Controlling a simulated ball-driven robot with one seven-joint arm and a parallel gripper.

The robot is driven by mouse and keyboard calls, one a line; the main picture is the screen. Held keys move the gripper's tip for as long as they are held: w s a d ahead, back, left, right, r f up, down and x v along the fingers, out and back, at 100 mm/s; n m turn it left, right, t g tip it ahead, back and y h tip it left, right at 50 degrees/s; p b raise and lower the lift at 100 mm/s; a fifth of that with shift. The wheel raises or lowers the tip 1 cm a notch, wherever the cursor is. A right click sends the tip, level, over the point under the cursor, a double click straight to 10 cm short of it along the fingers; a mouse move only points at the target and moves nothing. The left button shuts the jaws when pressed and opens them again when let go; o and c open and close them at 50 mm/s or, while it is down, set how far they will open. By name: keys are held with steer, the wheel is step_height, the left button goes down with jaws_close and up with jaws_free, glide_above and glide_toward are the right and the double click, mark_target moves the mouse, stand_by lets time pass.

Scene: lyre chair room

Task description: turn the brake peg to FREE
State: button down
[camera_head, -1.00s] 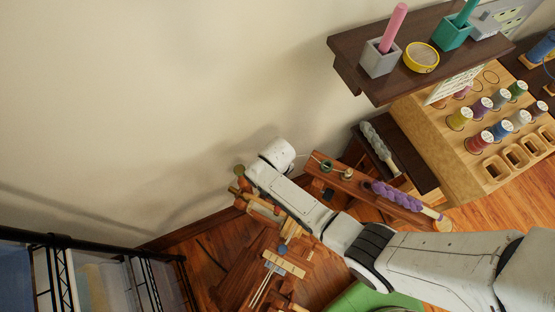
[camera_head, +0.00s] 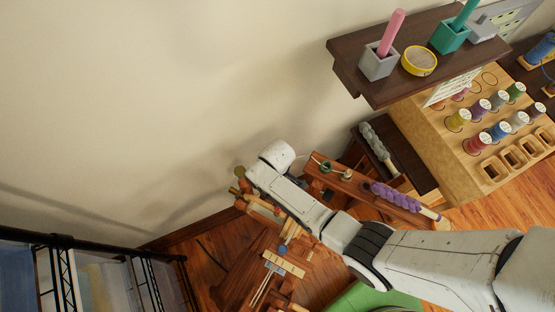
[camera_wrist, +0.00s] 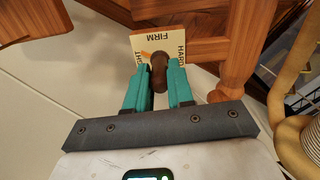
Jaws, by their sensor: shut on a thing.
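In the wrist view the brown brake peg (camera_wrist: 159,72) stands in front of a cream dial plate (camera_wrist: 147,36). My gripper (camera_wrist: 160,84) has its two teal fingers shut on the peg, one on each side. The plate reads FIRM at the top edge and HARD at the right, with part of a word ending in HT at the left. An orange mark shows just left of the peg. The lower part of the plate is hidden behind the peg and fingers, and I see no FREE. In the head view my arm hides the peg.
The wooden spinning device (camera_head: 238,277) surrounds my gripper, with a turned leg (camera_wrist: 250,60) close on the right. A dark shelf (camera_head: 345,72) with cups and a spool rack (camera_head: 430,125) stand at the upper right. A black wire rack (camera_head: 62,241) is at the lower left.

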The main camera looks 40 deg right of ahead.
steer(key=c, duration=1)
jaws_free()
step_height(320, 180, up, 11)
steer(key=shift+f+p, duration=0.1)
steer(key=shift+p, duration=0.45)
